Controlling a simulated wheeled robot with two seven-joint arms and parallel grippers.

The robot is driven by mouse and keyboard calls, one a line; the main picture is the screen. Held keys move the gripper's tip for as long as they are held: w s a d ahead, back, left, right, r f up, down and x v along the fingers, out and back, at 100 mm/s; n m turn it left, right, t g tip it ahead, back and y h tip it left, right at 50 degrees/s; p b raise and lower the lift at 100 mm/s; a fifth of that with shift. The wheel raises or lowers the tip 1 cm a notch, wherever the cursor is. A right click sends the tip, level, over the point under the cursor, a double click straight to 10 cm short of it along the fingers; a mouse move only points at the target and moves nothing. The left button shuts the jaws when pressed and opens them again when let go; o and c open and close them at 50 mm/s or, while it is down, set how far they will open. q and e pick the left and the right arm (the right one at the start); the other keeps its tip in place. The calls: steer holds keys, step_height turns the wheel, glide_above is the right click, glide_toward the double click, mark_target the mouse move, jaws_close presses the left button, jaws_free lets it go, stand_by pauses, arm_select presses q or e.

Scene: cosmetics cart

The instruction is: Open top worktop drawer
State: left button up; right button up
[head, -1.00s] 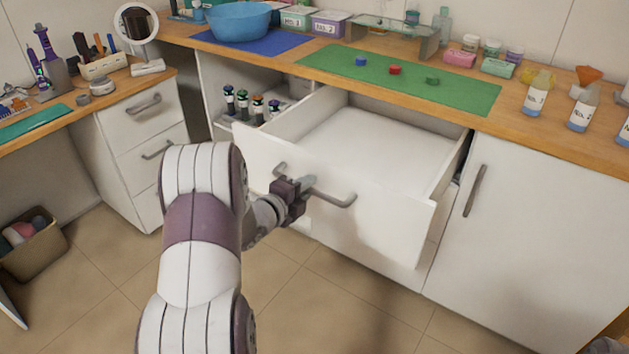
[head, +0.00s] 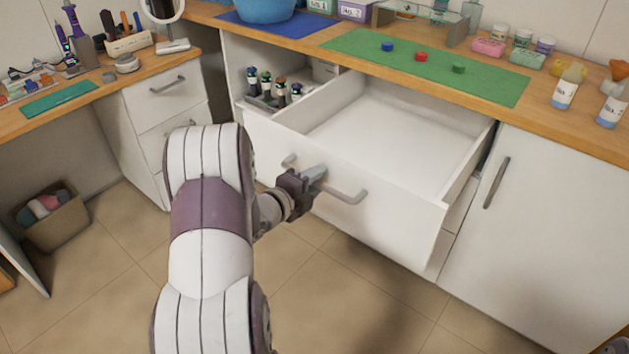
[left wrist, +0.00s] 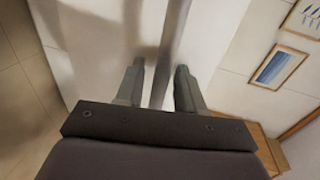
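The top worktop drawer (head: 400,200) is a wide white drawer pulled well out from under the wooden worktop. Its inside is bare. Its grey bar handle (head: 345,194) is on the front panel. My left gripper (head: 318,174) is at the handle, near its middle. In the left wrist view, the two fingers of the left gripper (left wrist: 160,85) stand apart, with the handle bar (left wrist: 170,45) passing between them. A gap shows beside the bar, so the fingers look open around it.
A white cabinet door (head: 540,235) is right of the drawer. Bottles stand in an open shelf space (head: 240,65) to its left. A green mat (head: 490,88) with small coloured lids lies on the worktop (head: 535,110) above. The tiled floor (head: 350,290) before the drawer is clear.

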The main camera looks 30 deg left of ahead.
arm_select(q)
steer(key=p+v, duration=0.1)
steer(key=v, duration=1.1)
steer(key=shift+s+p, duration=0.35)
steer(key=shift+s, duration=0.05)
steer(key=shift+a, duration=0.1)
